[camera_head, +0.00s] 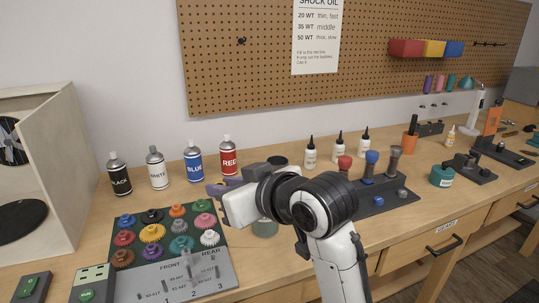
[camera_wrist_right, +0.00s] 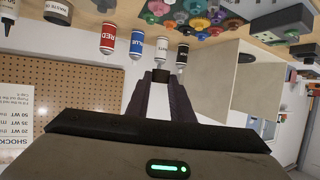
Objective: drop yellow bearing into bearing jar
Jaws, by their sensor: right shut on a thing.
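My right gripper (camera_head: 216,190) is held above the bench, its purple fingers pointing left over the back edge of the gear board. In the wrist view, its fingers (camera_wrist_right: 160,83) are closed around a small dark thing (camera_wrist_right: 161,75). I cannot tell if this is the yellow bearing, as no yellow shows on it. A dark round top (camera_head: 278,161) shows behind my wrist. I cannot tell which container is the bearing jar. My left gripper is not in view.
Black, white, blue and red bottles (camera_head: 194,161) stand at the back left. A board (camera_head: 217,270) of coloured gears lies in front. Small white bottles (camera_head: 310,153) and a dark tool stand (camera_head: 385,197) are to the right. An open box (camera_head: 60,130) stands at the left.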

